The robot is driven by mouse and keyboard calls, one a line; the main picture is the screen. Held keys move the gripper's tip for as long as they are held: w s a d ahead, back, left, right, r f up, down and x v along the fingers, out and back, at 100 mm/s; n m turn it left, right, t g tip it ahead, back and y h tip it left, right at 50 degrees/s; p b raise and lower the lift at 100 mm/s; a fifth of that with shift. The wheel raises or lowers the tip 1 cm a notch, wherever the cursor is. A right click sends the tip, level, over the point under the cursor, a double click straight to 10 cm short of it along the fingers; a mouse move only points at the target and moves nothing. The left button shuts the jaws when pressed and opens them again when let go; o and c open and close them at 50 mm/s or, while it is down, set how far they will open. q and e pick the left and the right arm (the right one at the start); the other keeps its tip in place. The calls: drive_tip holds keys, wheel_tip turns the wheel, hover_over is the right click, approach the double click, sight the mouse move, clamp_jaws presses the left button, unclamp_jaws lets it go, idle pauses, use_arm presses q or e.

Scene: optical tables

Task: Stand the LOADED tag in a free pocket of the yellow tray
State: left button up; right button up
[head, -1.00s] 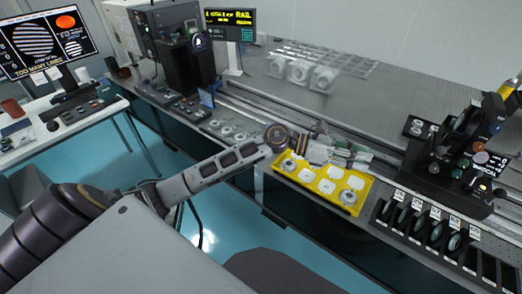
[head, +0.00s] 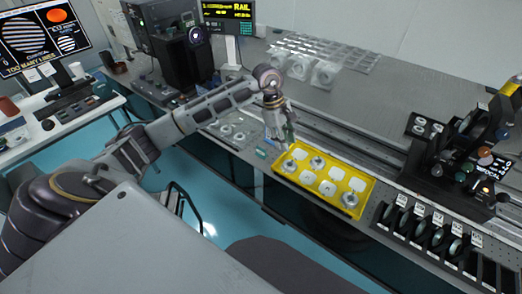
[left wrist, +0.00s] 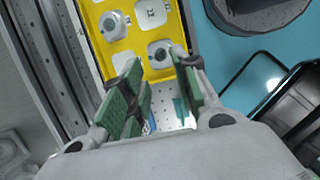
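The yellow tray (head: 283,176) lies on the front of the optical table. Some of its pockets hold round metal pieces, and others show white. My left gripper (head: 288,143) points down by the tray's left end. In the left wrist view, my left gripper (left wrist: 158,92) has its green-padded fingers apart, with nothing visibly clamped between them. The yellow tray (left wrist: 130,47) lies beyond the fingertips there. A small teal piece (left wrist: 180,111) and a partly hidden blue-and-white piece (left wrist: 151,124) show below the tray. I cannot tell whether either is the LOADED tag. My right gripper is out of view.
A black rack with labelled slots (head: 430,232) stands right of the tray. A dark optical mount (head: 470,150) stands behind the rack. Long rails (head: 345,138) run behind the tray. Clear blocks (head: 300,68) stand farther back. The rear table has free room.

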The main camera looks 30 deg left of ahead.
use_arm(q)
drive_tip(key=a+r+y, duration=0.2)
drive_tip(key=a+y, duration=0.1)
drive_tip(key=a, duration=0.7)
drive_tip(key=shift+w+r+g+y, duration=0.3)
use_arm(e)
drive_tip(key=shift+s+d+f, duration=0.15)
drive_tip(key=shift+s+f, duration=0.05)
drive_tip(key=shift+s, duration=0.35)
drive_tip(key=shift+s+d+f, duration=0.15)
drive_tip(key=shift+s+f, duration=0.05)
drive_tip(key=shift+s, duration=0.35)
use_arm(q)
drive_tip(key=shift+d+f, duration=0.1)
hover_over(261, 152)
wheel_tip(261, 152, down, 8)
drive_tip(key=shift+f+p, duration=0.15)
drive_tip(key=shift+p, duration=0.25)
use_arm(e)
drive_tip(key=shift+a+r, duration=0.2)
use_arm(q)
drive_tip(key=shift+f, duration=0.2)
drive_tip(key=shift+w+f+p, duration=0.1)
drive_tip(key=shift+f+p, duration=0.25)
drive_tip(key=shift+f, duration=2.1)
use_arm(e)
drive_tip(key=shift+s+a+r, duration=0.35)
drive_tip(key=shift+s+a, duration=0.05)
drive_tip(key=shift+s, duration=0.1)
